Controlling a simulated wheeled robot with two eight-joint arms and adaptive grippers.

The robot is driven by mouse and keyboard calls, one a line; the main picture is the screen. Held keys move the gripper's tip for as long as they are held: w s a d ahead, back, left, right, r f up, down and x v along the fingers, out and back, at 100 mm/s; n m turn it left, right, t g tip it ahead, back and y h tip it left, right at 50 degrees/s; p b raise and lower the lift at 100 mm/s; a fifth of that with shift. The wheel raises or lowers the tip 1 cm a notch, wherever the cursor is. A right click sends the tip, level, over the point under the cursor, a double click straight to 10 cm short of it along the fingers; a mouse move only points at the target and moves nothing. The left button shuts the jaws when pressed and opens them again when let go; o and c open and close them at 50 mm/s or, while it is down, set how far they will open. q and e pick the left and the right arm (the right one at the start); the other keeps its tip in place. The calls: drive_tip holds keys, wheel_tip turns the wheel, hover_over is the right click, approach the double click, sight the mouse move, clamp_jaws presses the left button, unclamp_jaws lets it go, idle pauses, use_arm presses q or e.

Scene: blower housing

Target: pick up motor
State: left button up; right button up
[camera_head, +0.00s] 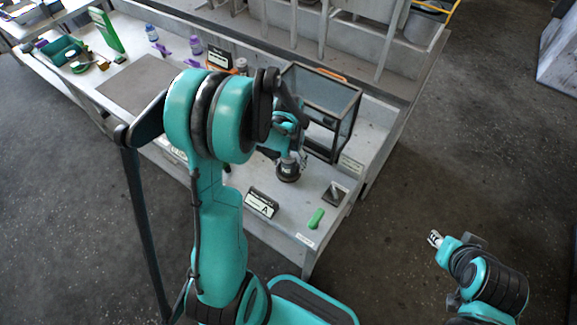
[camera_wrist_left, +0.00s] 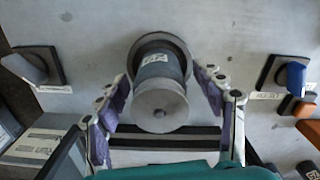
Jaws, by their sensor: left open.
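The motor (camera_wrist_left: 160,100) is a grey cylinder with a round flange and a white label. In the left wrist view it stands in a dark round ring on the grey bench. In the head view its dark lower part (camera_head: 288,173) shows, with its top partly hidden by my left gripper (camera_head: 292,155). In the left wrist view my left gripper (camera_wrist_left: 163,88) is open, with its purple-padded fingers on both sides of the motor and a gap on each side. My right gripper (camera_head: 435,239) is over the floor at right, too small to read.
A dark-framed clear box (camera_head: 320,105) stands right behind the motor. An "A" sign (camera_head: 262,203), a dark block (camera_head: 335,194) and a green object (camera_head: 316,218) are near the bench's front edge. In the wrist view, dark blocks (camera_wrist_left: 37,68) (camera_wrist_left: 285,75) flank the motor.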

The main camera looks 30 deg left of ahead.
use_arm(q)
drive_tip(key=c, duration=1.5)
drive_tip(key=shift+r, duration=0.1)
drive_tip(key=shift+c, duration=0.3)
drive_tip(key=shift+r, duration=0.1)
